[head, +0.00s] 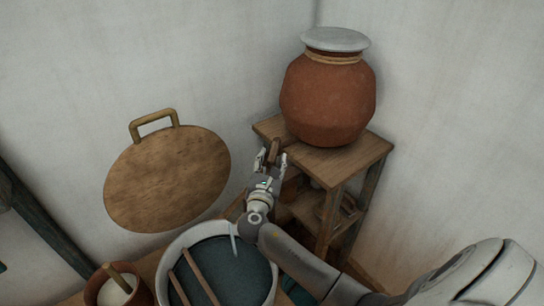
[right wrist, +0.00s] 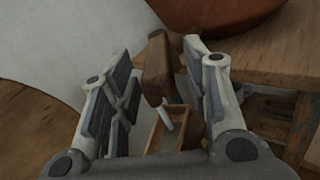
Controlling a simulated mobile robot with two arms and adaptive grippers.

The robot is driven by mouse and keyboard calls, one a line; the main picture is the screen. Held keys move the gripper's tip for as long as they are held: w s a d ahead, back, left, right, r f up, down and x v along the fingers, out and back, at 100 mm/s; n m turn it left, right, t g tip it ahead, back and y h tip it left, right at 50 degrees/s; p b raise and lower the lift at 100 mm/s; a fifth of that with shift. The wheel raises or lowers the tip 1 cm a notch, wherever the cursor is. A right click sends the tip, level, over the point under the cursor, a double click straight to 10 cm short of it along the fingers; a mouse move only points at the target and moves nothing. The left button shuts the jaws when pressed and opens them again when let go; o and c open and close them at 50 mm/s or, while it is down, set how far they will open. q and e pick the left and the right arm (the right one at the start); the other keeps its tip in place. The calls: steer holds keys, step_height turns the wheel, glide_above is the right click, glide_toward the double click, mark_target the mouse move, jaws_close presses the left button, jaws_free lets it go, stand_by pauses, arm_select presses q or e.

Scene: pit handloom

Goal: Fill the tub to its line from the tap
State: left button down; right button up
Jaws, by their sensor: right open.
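The tub (head: 272,294) stands at the bottom centre of the head view, with a pale rim and dark blue-grey contents. I cannot make out its line. A thin pale streak shows near its back edge; it looks like running water, but I cannot be sure. A lidded clay jar (head: 328,100) stands on a wooden stand. A brown wooden tap handle (right wrist: 157,68) rises between the fingers of my right gripper (head: 268,165). In the right wrist view the gripper (right wrist: 160,95) is open, its fingers apart on either side of the handle. My left gripper is out of view.
Two wooden sticks (head: 199,275) lie across the tub. A round wooden lid (head: 168,180) with a handle is at the wall. A brown pot (head: 146,293) with white contents and a stick stands left of the tub. The wooden stand (head: 345,165) is close right of my gripper.

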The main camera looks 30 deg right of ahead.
steer(key=shift+x, duration=0.85)
steer(key=shift+c, duration=0.3)
jaws_close()
